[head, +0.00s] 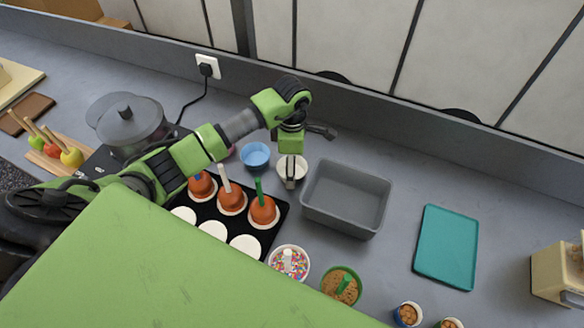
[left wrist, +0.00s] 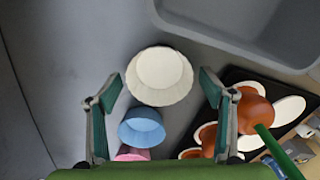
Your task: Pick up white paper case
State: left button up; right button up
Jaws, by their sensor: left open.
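The white paper case (head: 300,165) is a round fluted cup standing open side up on the grey counter, left of the grey bin. It also shows in the left wrist view (left wrist: 160,92), straight ahead between the fingers. My left gripper (head: 290,180) points down over the case and hides part of it in the head view. In the left wrist view the gripper (left wrist: 160,80) is open and empty, with one finger on each side and gaps to the case. My right gripper is not in view.
A blue case (head: 255,154) and a pink case (left wrist: 131,153) stand beside the white one. The grey bin (head: 345,222) is close on the right. A black tray (head: 283,212) with coated apples lies in front. A teal tray (head: 447,246) lies further right.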

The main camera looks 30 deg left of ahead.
pick_arm(q)
jog(key=shift+f, duration=0.65)
jog(key=c, duration=0.9)
jog(key=shift+w+r, duration=0.1)
jog(key=shift+r, duration=0.05)
jog(key=shift+c, duration=0.2)
